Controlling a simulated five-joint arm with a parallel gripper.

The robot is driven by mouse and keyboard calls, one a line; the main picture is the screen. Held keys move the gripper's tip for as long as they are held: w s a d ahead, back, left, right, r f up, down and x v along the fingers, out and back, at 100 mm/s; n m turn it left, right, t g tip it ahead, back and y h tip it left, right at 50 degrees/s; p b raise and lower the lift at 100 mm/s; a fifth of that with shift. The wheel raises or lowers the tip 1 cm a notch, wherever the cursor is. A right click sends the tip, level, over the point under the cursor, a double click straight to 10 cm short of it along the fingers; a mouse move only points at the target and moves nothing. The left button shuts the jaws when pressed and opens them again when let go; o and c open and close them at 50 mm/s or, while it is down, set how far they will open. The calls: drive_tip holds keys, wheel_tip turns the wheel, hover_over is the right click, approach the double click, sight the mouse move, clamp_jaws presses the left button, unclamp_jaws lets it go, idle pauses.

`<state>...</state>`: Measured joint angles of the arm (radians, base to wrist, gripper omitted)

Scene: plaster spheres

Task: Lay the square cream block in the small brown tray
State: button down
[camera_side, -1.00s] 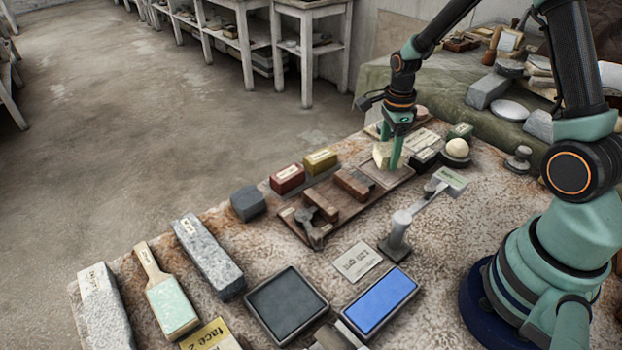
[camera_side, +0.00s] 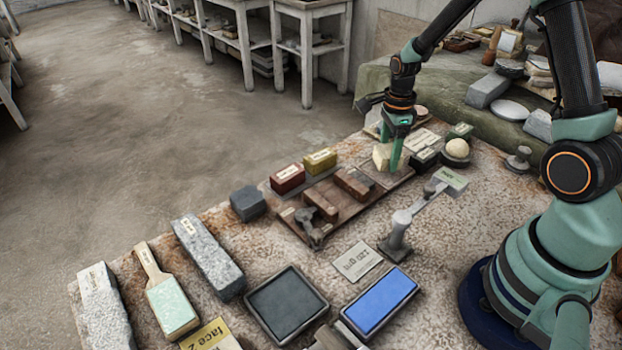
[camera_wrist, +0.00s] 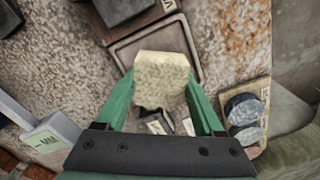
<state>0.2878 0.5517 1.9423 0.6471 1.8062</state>
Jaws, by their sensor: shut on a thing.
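The square cream block (camera_side: 381,157) is held between the green fingers of my gripper (camera_side: 389,156), which is shut on it. In the wrist view the block (camera_wrist: 161,72) hangs between the fingertips with its broad pale face toward the camera. The small brown tray (camera_side: 400,182) lies beneath and around the block in the side view, partly hidden by it and the fingers. In the wrist view its rim (camera_wrist: 117,50) shows behind the block, and the block covers its near part. I cannot tell how much gap is left between block and tray.
A brown board with wooden blocks (camera_side: 320,205) lies left of the tray. Dark labelled blocks (camera_side: 423,159) and a pale ball on a dark stand (camera_side: 457,150) stand close on the right. A grey post (camera_side: 400,228) stands in front. Bare stone surface lies between.

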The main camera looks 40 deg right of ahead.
drive_tip(key=shift+f, duration=0.9)
idle(0.6)
unclamp_jaws()
drive_tip(key=shift+r, duration=0.1)
drive_tip(key=shift+r, duration=1.9)
drive_tip(key=shift+r, duration=0.15)
drive_tip(key=s+a+r+n+t, duration=0.2)
drive_tip(key=s+a+r+n, duration=0.2)
drive_tip(key=r+n, duration=0.5)
drive_tip(key=s+a+r+n+t, duration=0.3)
drive_tip(key=s+a+r+n, duration=0.2)
drive_tip(key=r+n, duration=0.5)
drive_tip(key=a+n, duration=0.2)
drive_tip(key=n, duration=0.3)
drive_tip(key=shift+s+a+r+t, duration=0.15)
drive_tip(key=shift+s+r+t, duration=0.05)
drive_tip(key=shift+s+t, duration=0.1)
